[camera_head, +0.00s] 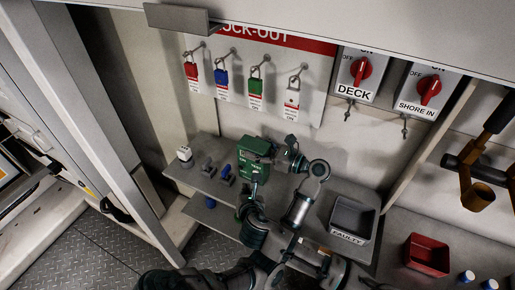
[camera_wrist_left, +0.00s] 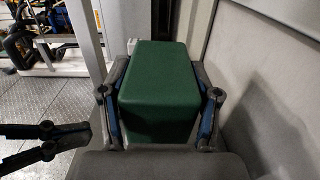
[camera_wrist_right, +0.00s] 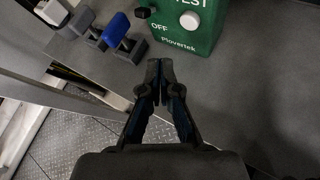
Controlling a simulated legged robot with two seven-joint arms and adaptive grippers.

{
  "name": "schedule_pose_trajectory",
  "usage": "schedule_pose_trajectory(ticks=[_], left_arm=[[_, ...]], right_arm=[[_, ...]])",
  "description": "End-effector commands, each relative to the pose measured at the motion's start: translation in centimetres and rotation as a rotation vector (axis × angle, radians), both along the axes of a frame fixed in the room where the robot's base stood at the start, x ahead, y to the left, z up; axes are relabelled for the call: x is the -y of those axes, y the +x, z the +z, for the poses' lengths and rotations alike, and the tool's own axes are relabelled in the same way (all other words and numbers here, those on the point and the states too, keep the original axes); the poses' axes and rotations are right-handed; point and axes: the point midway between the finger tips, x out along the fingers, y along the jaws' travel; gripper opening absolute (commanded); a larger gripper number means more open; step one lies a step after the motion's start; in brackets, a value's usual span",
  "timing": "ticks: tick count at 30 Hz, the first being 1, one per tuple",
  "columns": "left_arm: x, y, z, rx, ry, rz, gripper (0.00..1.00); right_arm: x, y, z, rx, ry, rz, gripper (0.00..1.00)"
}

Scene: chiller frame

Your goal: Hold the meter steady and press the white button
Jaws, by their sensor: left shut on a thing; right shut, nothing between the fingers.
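The green meter (camera_head: 250,150) stands on the grey shelf below the lock-out board. My left gripper (camera_head: 277,154) is at its right side in the head view. In the left wrist view, this gripper (camera_wrist_left: 158,78) is shut on the green case, one finger along each side. The right wrist view shows the lower front of the meter (camera_wrist_right: 207,36), with the white button (camera_wrist_right: 189,21) beside a partly cut-off TEST label. My right gripper (camera_wrist_right: 160,68) is shut and empty, its tips just below the meter's front and apart from the button. It also shows below the meter in the head view (camera_head: 257,181).
Blue (camera_wrist_right: 120,29) and grey (camera_wrist_right: 77,22) small devices stand left of the meter. A grey bin marked FAULTY (camera_head: 351,218) and a red bin (camera_head: 427,254) are to the right. Padlocks hang above. The shelf (camera_wrist_right: 240,88) right of my right gripper is clear.

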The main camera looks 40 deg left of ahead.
Motion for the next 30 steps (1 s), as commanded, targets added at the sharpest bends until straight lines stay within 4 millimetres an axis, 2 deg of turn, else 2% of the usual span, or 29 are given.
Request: schedule_pose_trajectory(ticks=[1,9,30], left_arm=[[0.0,-0.1,-0.8,-0.008,-0.014,0.003,0.08],[0.0,-0.1,-0.8,-0.008,-0.014,0.003,0.08],[0.0,-0.1,-0.7,-0.007,-0.014,0.003,0.08]], right_arm=[[-0.2,0.7,-0.1,-0.001,0.000,-0.004,0.00],[-0.9,3.0,-0.1,0.001,0.001,0.000,0.00],[-1.0,3.3,0.0,-0.001,0.001,0.000,0.00]])
